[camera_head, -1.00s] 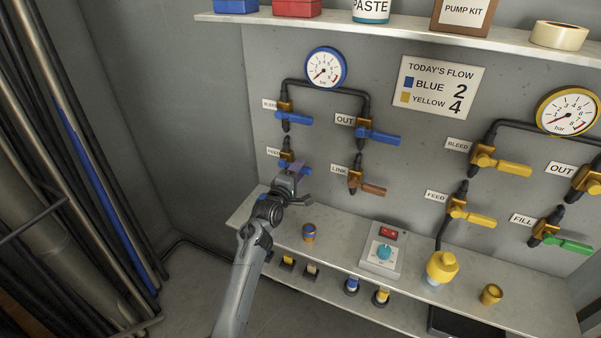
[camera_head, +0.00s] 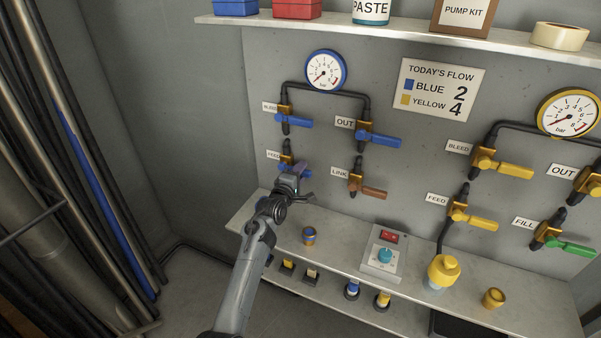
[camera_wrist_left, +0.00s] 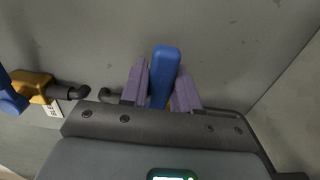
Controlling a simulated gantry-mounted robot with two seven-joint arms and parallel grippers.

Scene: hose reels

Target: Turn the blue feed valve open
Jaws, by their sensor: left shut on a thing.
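The blue feed valve's handle (camera_wrist_left: 164,72) shows in the left wrist view between the two purple fingers of my left gripper (camera_wrist_left: 162,88). The fingers are shut on it. In the head view my left gripper (camera_head: 291,177) is at the lower left valve beside the FEED label (camera_head: 273,155) and covers most of that handle. The brass valve body (camera_head: 287,160) shows just above the gripper. How far the handle is turned is hard to tell. My right gripper is not in view.
The blue bleed handle (camera_head: 294,121) is above, with the blue out handle (camera_head: 380,139) and brown link handle (camera_head: 373,189) to the right. A shelf (camera_head: 335,232) below carries a small blue-banded cup (camera_head: 309,236) and a switch box (camera_head: 382,253).

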